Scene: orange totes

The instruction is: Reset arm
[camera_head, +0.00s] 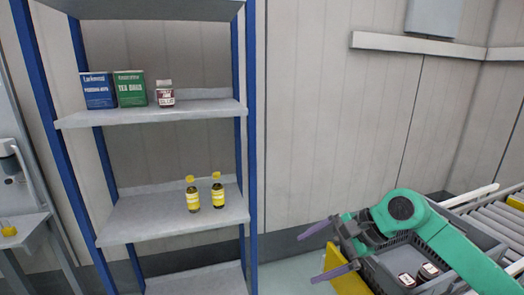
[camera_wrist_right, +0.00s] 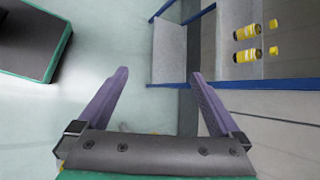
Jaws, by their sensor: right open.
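My right gripper (camera_head: 326,252) is at the lower right of the head view, on a green arm that comes in from the right. Its two purple fingers are spread apart with nothing between them. In the right wrist view the same gripper (camera_wrist_right: 152,85) is open and empty, with floor and part of the shelf rack beyond it. It is to the right of the blue-posted shelf rack (camera_head: 130,216) and apart from it. My left gripper does not show in either view.
Two yellow-capped bottles (camera_head: 192,199) stand on the middle shelf. A blue box (camera_head: 97,91), a green box (camera_head: 130,89) and a jar (camera_head: 165,95) stand above. A grey tote (camera_head: 455,243) with dark-and-white items is beneath my right arm, beside a roller conveyor (camera_head: 497,222).

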